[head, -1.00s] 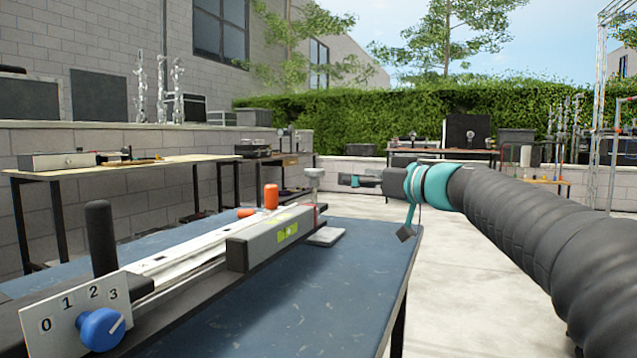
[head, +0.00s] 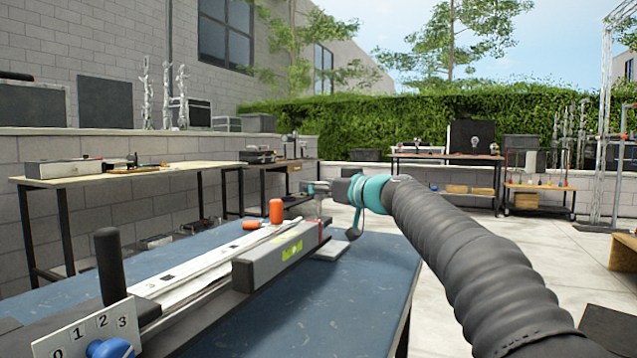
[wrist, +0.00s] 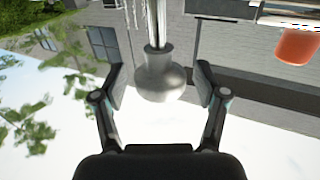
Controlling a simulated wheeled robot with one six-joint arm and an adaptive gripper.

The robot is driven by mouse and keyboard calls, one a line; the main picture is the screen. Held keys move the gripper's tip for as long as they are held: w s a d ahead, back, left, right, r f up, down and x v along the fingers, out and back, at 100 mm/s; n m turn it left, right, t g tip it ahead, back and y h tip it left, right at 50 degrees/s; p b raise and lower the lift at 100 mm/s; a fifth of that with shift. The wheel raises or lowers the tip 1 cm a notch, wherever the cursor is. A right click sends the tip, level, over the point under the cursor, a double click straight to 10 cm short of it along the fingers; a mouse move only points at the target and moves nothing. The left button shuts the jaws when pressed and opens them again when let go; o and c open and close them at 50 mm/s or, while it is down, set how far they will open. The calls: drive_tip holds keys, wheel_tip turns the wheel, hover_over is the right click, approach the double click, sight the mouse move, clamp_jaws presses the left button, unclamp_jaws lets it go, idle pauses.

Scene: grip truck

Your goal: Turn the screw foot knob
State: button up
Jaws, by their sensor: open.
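The screw foot knob (wrist: 161,78) is a pale grey, rounded knob on a thin metal rod. In the wrist view it sits between the two fingers of my gripper (wrist: 160,88), with a gap visible on each side. My gripper is open and not touching it. In the head view my gripper (head: 312,188) is at the far end of the long device, at the height of the knob, and mostly hides it. The white foot plate (head: 331,247) rests on the blue table below.
The device's grey block (head: 268,262) and orange handle (head: 276,211) stand left of my gripper; the orange handle also shows in the wrist view (wrist: 297,46). A black post (head: 110,265) and blue dial (head: 110,348) are nearer. The blue table (head: 330,300) is clear on the right.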

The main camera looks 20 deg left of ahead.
drive_tip(key=shift+a, duration=0.1)
drive_tip(key=c, duration=1.2)
drive_tip(key=shift+o, duration=0.2)
drive_tip(key=shift+n+g+y, duration=0.3)
drive_tip(key=shift+g, duration=0.1)
drive_tip(key=shift+w+n+g+y, duration=0.15)
drive_tip(key=shift+n+g+y, duration=0.15)
drive_tip(key=shift+n+g, duration=0.45)
drive_tip(key=n+g+p, duration=0.1)
drive_tip(key=g+p, duration=0.2)
drive_tip(key=n+g+y+p, duration=0.1)
drive_tip(key=g, duration=0.1)
drive_tip(key=shift+r+n, duration=0.3)
drive_tip(key=shift+n, duration=0.05)
drive_tip(key=n+g+p, duration=0.2)
drive_tip(key=g+p, duration=0.1)
drive_tip(key=p, duration=0.2)
drive_tip(key=shift+n+g+p, duration=0.3)
drive_tip(key=shift+g+p, duration=0.15)
drive_tip(key=shift+p, duration=0.45)
drive_tip(key=shift+f+n+g+p, duration=0.25)
drive_tip(key=shift+n+g+p, duration=0.05)
drive_tip(key=shift+g+p, duration=0.2)
